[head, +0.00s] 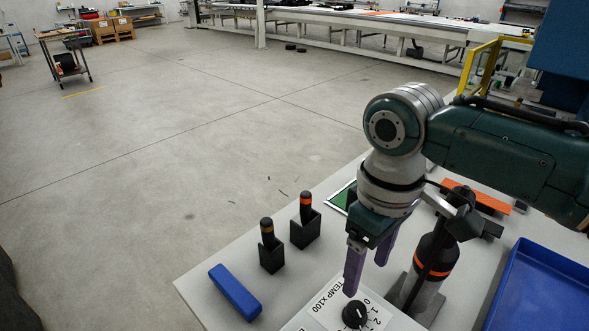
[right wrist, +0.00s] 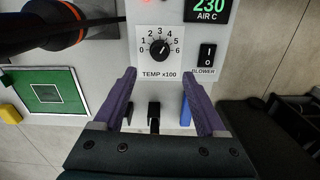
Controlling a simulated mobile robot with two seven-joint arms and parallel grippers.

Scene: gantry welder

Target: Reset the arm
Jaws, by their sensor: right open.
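My right gripper (head: 366,276) hangs over the control panel in the head view. Its two purple fingers are apart with nothing between them. The black temperature knob (head: 355,314) is just below the fingertips. In the right wrist view the knob (right wrist: 159,49) lies beyond the open fingertips (right wrist: 158,76), on a white dial plate (right wrist: 178,71) marked 0 to 6. The knob's mark is too small to read surely. The gripper does not appear to touch the knob. My left gripper is not in view.
A black and orange hot-air tool (head: 434,258) stands close beside the gripper. A blue tray (head: 545,275) is at right. Two black holders with handled tools (head: 272,252) (head: 305,230) and a blue block (head: 235,291) are at left. A green board (right wrist: 45,93) and blower switch (right wrist: 207,55) show too.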

